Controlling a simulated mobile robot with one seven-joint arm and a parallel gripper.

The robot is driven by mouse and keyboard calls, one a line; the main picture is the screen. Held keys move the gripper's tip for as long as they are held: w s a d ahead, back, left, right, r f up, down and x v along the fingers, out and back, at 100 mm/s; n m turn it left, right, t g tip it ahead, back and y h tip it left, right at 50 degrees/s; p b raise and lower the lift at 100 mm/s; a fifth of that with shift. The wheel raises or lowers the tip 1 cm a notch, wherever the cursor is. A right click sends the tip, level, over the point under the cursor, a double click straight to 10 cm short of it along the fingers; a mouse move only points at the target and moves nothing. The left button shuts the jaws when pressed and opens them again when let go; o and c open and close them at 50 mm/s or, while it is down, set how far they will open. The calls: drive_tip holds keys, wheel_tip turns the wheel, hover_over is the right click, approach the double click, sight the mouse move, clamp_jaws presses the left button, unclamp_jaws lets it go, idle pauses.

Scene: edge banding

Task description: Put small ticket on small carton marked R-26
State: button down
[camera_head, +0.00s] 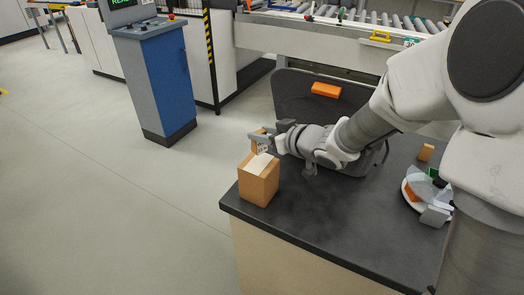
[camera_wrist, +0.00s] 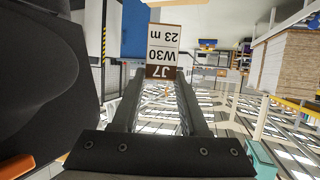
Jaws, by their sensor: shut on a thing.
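My gripper (camera_head: 268,137) is shut on a small ticket (camera_head: 262,146), above and just behind the small carton. In the wrist view the ticket (camera_wrist: 163,52) stands out past the fingertips (camera_wrist: 160,76); it is white with a brown band and reads "J7 W30 23 m" upside down. The brown small carton (camera_head: 258,184) stands upright near the left corner of the dark bench, with a pale patch on its top. No R-26 mark can be read on it. The ticket appears apart from the carton, but the exact gap is unclear.
The dark bench top (camera_head: 310,220) is clear right of the carton.

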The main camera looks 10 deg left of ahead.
sight(261, 145)
drive_tip(key=shift+a+f+b, duration=0.15)
drive_tip(key=shift+f+b, duration=0.5)
drive_tip(key=shift+f, duration=1.35)
drive_tip(key=shift+f, duration=0.1)
drive_tip(key=shift+f, duration=0.15)
drive_tip(key=shift+c, duration=2.2)
unclamp_jaws()
drive_tip(key=shift+r, duration=0.4)
drive_tip(key=p+v, duration=0.2)
drive_tip(key=v, duration=1)
